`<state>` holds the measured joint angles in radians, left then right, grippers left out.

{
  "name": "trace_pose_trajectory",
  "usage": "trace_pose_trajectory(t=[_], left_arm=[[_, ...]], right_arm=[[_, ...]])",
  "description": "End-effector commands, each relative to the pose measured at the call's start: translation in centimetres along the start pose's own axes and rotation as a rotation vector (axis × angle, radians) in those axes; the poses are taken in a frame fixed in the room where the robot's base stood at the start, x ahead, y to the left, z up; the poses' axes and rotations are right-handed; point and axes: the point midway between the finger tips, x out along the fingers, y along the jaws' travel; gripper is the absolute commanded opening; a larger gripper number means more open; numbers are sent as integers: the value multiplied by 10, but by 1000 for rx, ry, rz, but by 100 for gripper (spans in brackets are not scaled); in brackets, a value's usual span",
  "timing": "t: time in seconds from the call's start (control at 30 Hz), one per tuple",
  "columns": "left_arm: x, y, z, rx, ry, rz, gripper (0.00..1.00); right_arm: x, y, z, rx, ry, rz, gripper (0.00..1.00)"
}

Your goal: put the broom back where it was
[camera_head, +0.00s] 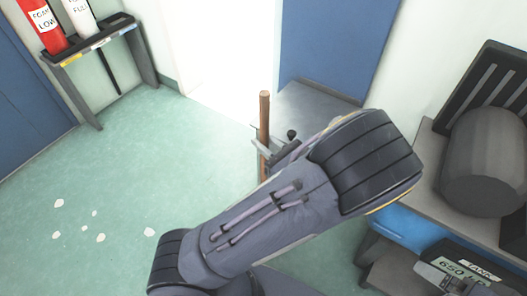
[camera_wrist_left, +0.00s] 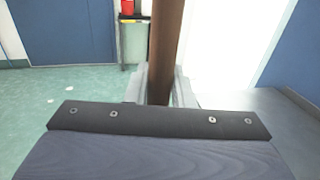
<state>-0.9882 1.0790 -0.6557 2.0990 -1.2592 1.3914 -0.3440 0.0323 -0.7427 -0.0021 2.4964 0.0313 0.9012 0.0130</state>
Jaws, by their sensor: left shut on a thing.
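The broom shows as a brown wooden handle (camera_head: 264,115), standing about upright in the head view. My left gripper (camera_head: 264,148) is shut around the handle below its top end. In the left wrist view the handle (camera_wrist_left: 165,45) runs up between the two grey fingers (camera_wrist_left: 159,88). The lower handle and the broom head are hidden behind my left arm or out of view. A grey mechanical part at the bottom right edge of the head view may be my right gripper (camera_head: 455,287); its jaws cannot be made out.
A rack (camera_head: 92,38) with fire extinguishers (camera_head: 42,22) stands at the back left. White specks (camera_head: 100,237) lie on the green floor (camera_head: 150,165), which is otherwise clear there. A blue door (camera_head: 335,45) stands behind the handle. A bench (camera_head: 435,190) with a grey cylinder (camera_head: 484,155) is at right.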

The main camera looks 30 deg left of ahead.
Motion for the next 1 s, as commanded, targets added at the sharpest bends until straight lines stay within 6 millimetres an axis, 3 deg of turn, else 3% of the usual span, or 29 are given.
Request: trace_pose_trajectory(t=[0.23, 0.67, 0.7, 0.8, 0.87, 1.0], left_arm=[[5, 0, -33, 2, -6, 2, 0], [4, 0, -38, 0, -4, 2, 0], [4, 0, -39, 1, 0, 1, 24], [4, 0, -39, 1, 0, 1, 37], [4, 0, -39, 1, 0, 1, 43], [4, 0, -39, 1, 0, 1, 43]], right_arm=[[14, 6, 7, 0, 0, 0, 100], [14, 6, 7, 0, 0, 0, 100], [14, 6, 7, 0, 0, 0, 100], [14, 6, 7, 0, 0, 0, 100], [14, 6, 7, 0, 0, 0, 100], [14, 6, 7, 0, 0, 0, 100]])
